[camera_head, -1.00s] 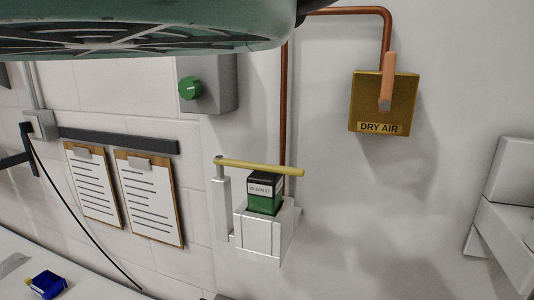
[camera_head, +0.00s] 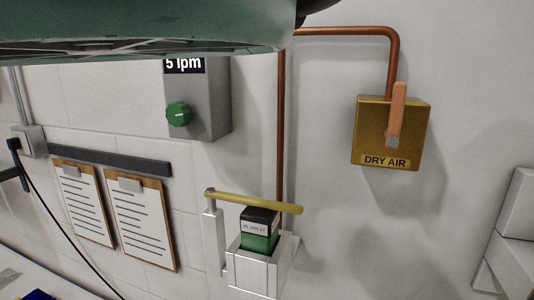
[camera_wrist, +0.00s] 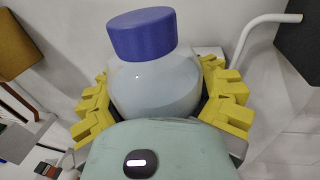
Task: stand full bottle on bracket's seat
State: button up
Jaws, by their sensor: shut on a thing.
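A round, pale translucent bottle (camera_wrist: 155,90) with a blue cap (camera_wrist: 142,34) fills the middle of the wrist view. The yellow fingers of my gripper (camera_wrist: 160,103) are shut on it from both sides. How full it is I cannot tell for sure. In the head view a white wall bracket (camera_head: 251,276) holds a green container (camera_head: 260,235) with a black top and a dated label. A yellow bar (camera_head: 255,203) crosses just above or in front of that container. Neither my gripper's fingers nor the held bottle shows in the head view.
A brass DRY AIR box (camera_head: 375,145) with a copper lever (camera_head: 398,105) is right of the bracket. A copper pipe (camera_head: 282,130) runs down behind it. A grey box with a green knob (camera_head: 178,114) and two clipboards (camera_head: 143,225) are left. A white bent pipe (camera_wrist: 245,38) stands near the bottle.

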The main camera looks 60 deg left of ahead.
jog(key=shift+f+p, duration=0.7)
jog(key=shift+f, duration=1.15)
jog(key=o, duration=1.5)
jog(key=shift+f, duration=0.1)
jog(key=shift+b+v, duration=3)
jog(key=shift+v, duration=3)
